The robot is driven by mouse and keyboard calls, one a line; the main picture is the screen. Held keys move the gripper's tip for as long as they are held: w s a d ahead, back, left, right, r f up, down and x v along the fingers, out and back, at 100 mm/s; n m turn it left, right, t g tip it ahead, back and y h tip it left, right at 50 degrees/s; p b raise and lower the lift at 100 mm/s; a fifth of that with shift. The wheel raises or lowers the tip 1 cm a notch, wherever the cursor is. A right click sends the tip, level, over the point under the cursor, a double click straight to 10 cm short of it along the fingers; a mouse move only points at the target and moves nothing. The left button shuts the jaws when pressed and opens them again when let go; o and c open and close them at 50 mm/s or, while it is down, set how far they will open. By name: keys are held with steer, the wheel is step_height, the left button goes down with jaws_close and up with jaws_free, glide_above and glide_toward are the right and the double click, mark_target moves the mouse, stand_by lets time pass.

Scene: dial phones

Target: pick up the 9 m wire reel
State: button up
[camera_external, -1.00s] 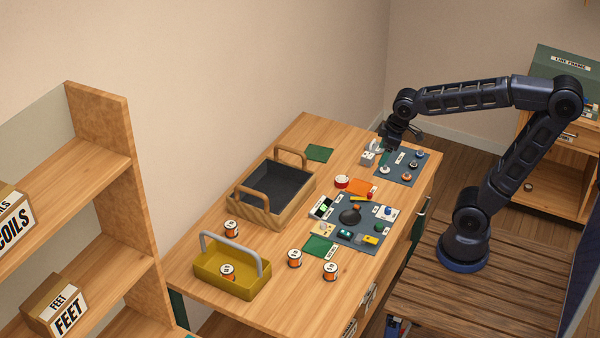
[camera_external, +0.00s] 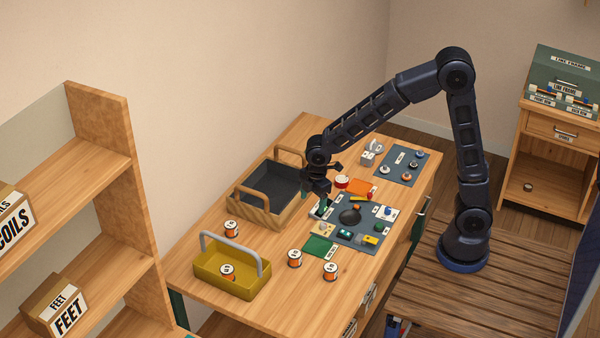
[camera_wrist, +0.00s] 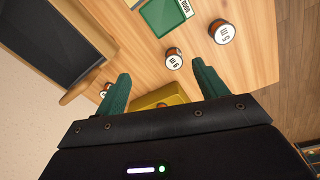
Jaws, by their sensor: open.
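Several orange-and-white wire reels are in view. In the external view one reel (camera_external: 294,258) stands on the table right of the yellow carrier, another (camera_external: 330,270) to its right, one (camera_external: 231,228) behind the carrier and one (camera_external: 228,272) inside it. In the wrist view the middle reel (camera_wrist: 173,60) has a label that may read 9 m or 6 m; I cannot tell which. The right reel (camera_wrist: 222,32) seems to read 5 m. My gripper (camera_external: 322,204) is open and empty above the table, beside the wooden tray; its green fingers (camera_wrist: 161,68) show in the wrist view.
The yellow carrier (camera_external: 205,278) with its grey handle stands at the front left. A wooden tray (camera_external: 258,213) with handles lies behind. A dark mat (camera_external: 345,238) holds phone parts, and a green mat (camera_external: 318,248) is near the reels.

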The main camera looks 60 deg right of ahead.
mark_target(295, 252)
steer(key=w+a+f+n, duration=0.1)
steer(key=a+f, duration=0.1)
steer(key=f, duration=0.1)
steer(key=w+a+f+n, duration=0.1)
steer(key=a+f, duration=0.1)
steer(key=f, duration=0.1)
steer(key=a+f+n+g, duration=0.1)
steer(key=a+f, duration=0.2)
steer(key=f, duration=0.1)
steer(key=shift+w+a+f, duration=0.1)
steer(key=shift+w, duration=0.3)
steer(key=shift+n, duration=0.3)
steer(key=shift+s+a+f, duration=0.1)
steer(key=shift+a+f, duration=0.1)
steer(key=shift+f, duration=2.55)
steer(key=shift+a+f, duration=0.15)
steer(key=shift+f, duration=2.6)
steer(key=c, duration=1.1)
